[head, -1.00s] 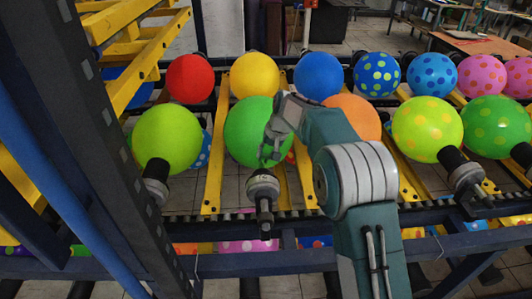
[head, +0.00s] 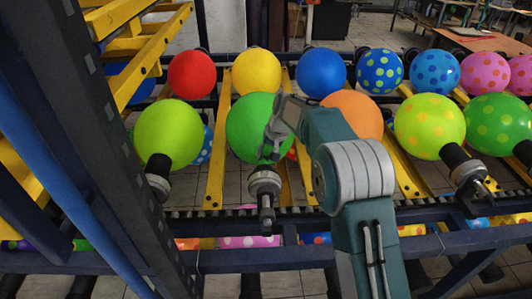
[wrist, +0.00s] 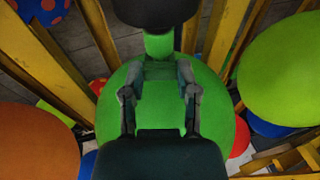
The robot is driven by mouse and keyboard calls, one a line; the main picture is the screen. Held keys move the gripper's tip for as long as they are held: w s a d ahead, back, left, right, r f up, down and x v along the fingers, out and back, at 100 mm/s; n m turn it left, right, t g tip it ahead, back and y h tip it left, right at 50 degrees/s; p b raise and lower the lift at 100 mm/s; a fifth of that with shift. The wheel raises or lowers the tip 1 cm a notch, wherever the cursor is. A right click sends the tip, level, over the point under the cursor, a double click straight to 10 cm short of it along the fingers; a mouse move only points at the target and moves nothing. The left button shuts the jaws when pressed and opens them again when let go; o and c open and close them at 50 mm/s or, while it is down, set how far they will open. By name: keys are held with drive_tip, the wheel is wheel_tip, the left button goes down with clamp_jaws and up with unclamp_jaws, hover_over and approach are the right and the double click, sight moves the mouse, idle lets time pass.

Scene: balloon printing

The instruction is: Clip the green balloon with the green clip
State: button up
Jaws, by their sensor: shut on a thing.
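The green balloon (head: 248,118) sits on the rack, its neck on a dark nozzle with a pale collar (head: 264,184). In the wrist view the balloon (wrist: 165,115) fills the middle, and its green neck (wrist: 159,46) enters the black nozzle at the top. My gripper (head: 272,143) is in front of the balloon's right side. In the wrist view its two fingers (wrist: 158,74) are spread around a green piece just below the neck, which looks like the green clip (wrist: 160,71). The clip blends with the balloon, so its exact edges and contact with the neck are unclear.
A lime balloon (head: 168,134) is left of the green one, an orange balloon (head: 357,112) right, behind my arm. Red (head: 192,75), yellow (head: 257,72) and blue (head: 321,72) balloons stand behind. Yellow bars (head: 217,150) and a dark frame post (head: 85,130) flank the space.

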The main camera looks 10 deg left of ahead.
drive_tip(key=shift+a+f, duration=0.15)
drive_tip(key=shift+f, duration=0.2)
idle(1.0)
drive_tip(key=o, duration=1)
drive_tip(key=shift+v, duration=4.55)
